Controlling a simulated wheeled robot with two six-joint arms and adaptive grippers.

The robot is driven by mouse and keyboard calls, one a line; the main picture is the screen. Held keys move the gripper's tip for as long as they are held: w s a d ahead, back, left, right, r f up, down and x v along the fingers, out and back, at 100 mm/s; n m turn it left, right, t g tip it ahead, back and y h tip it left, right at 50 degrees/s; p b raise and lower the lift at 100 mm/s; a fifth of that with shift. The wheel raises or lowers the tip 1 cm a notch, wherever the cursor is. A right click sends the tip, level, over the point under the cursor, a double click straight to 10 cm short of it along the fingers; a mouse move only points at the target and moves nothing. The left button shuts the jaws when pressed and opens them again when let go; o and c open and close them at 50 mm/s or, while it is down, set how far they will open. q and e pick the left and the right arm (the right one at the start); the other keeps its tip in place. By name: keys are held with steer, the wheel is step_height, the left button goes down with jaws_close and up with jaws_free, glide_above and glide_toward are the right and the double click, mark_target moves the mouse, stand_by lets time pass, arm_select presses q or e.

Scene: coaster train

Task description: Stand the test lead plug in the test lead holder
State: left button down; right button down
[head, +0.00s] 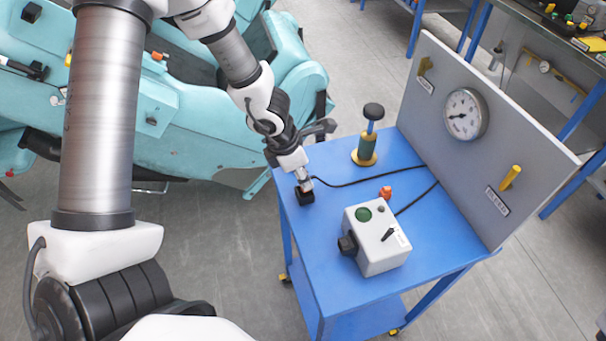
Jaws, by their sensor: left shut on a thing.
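A black cable (352,183) runs from the plug across the cart top to the upright panel. A small black block (305,197), which looks like the test lead holder, stands directly under the fingertips at the cart's left edge. I cannot tell whether the plug is inside the holder or just above it. My right gripper is not in view.
A grey panel with a gauge (465,114) stands at the right. Teal coaster seats (200,130) lie left.

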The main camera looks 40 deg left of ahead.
arm_select(q)
steer(key=shift+f+b, duration=0.65)
steer(key=shift+f, duration=0.05)
steer(key=c, duration=0.9)
jaws_free()
steer(key=shift+o, duration=0.2)
steer(key=shift+a+r, duration=0.1)
steer(key=shift+r, duration=0.35)
steer(key=v, duration=1.1)
steer(key=shift+s, duration=0.1)
